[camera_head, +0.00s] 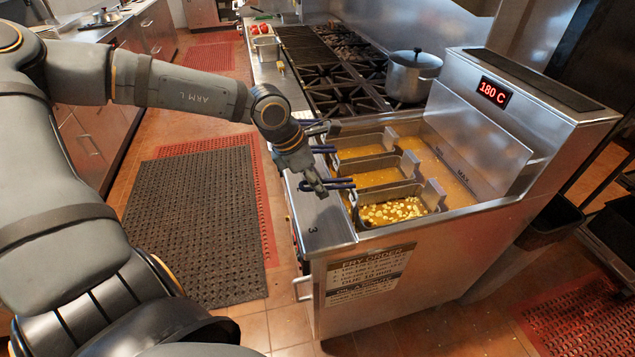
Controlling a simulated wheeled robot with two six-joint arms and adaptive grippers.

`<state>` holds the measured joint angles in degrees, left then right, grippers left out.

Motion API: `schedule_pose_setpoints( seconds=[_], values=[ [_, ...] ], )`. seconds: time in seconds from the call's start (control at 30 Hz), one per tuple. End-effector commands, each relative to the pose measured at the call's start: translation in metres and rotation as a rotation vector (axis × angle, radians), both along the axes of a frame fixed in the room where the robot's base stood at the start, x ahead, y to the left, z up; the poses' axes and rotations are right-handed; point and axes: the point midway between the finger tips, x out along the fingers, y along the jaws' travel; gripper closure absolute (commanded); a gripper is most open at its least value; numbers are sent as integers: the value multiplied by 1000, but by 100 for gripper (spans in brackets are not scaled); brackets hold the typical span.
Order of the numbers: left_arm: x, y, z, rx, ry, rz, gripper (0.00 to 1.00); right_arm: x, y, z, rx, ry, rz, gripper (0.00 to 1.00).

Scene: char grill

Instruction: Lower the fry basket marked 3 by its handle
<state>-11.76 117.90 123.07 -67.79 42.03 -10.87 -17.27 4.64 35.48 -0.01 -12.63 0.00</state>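The deep fryer (440,228) stands at the centre right with three baskets in a row in its vat. The nearest basket (432,196), beside the mark 3 (312,231) on the front ledge, holds pale golden pieces of food (393,210). Its dark blue handle (340,184) points left over the ledge. My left gripper (319,189) reaches down from the upper left, with its fingertips at the handle's outer end. I cannot tell whether the fingers touch or grip the handle. My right gripper is out of view.
The middle basket (378,177) and far basket (365,150) sit behind, with blue handles close by my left wrist. A stove with a steel pot (413,75) adjoins the fryer. A red display (493,92) reads 180 C. A dark mat (195,225) covers the floor at left.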

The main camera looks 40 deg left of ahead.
Motion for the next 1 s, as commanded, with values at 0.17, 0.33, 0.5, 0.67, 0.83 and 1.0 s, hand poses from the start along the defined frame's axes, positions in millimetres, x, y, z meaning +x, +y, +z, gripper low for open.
schedule_pose_setpoints(
  seconds=[0.17, 0.33, 0.5, 0.67, 0.83, 1.0],
  values=[
    [0, 0, 0, 0, 1, 0, 46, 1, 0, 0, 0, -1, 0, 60],
    [0, 0, 0, 1, 1, 0, 43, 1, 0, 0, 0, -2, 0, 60],
    [-1, 0, 1, 2, 3, -1, 43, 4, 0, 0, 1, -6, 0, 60],
    [1, 0, 26, 2, -4, 0, 43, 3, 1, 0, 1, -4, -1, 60],
    [1, 1, 65, 5, -3, 1, 43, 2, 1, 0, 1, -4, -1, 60],
    [0, 1, 91, 4, 0, 0, 43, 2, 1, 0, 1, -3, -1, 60]
  ],
)
